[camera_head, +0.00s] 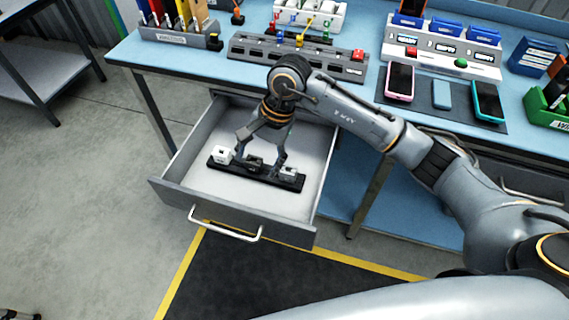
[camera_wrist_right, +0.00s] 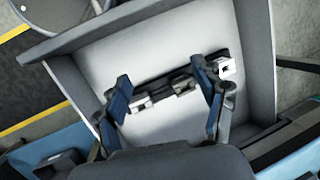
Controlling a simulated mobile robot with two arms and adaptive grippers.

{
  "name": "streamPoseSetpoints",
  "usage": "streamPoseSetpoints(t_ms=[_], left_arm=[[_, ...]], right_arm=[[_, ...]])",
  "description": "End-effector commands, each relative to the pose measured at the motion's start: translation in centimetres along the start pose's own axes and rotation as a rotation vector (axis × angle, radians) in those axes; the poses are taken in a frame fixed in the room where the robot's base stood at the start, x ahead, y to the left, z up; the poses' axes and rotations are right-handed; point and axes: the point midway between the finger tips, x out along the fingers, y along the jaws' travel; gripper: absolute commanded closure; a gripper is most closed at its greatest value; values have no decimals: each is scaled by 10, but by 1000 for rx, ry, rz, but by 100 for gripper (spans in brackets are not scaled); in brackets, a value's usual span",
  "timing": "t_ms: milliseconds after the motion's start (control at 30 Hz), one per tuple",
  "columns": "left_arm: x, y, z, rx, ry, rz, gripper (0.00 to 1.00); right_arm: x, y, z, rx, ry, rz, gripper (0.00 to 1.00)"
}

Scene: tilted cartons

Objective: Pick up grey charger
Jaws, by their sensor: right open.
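A black strip (camera_head: 236,171) lies in the open drawer and holds three small chargers in a row. In the head view the left one is a white charger (camera_head: 222,155), the middle one is a dark charger (camera_head: 254,163), and the right one is a light grey charger (camera_head: 289,174). In the wrist view the order is reversed, with the grey charger (camera_wrist_right: 140,102) at left, the dark one (camera_wrist_right: 182,86) in the middle and the white one (camera_wrist_right: 227,68) at right. My right gripper (camera_head: 259,158) is open and empty, pointing down over the strip. Its fingers (camera_wrist_right: 160,74) partly hide the strip. My left gripper is out of view.
The grey drawer (camera_head: 172,196) has raised walls around the strip and a front handle (camera_head: 226,226). The blue workbench (camera_head: 150,52) above it holds a grey rack (camera_head: 262,54), phones (camera_head: 399,80) on a dark mat and a green bin (camera_head: 545,108). The drawer floor around the strip is bare.

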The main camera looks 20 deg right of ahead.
Motion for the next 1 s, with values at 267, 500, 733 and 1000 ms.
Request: streamPoseSetpoints(t_ms=[267, 500, 733, 1000], left_arm=[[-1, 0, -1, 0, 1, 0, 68], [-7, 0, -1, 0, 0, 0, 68], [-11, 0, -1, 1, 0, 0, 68], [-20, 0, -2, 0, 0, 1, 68]], right_arm=[[-31, 45, -62, -61, 218, 264, 30], [8, 56, -71, -60, 215, 270, 30], [41, 64, -78, -61, 216, 266, 30], [63, 72, -81, -59, 213, 268, 30]])
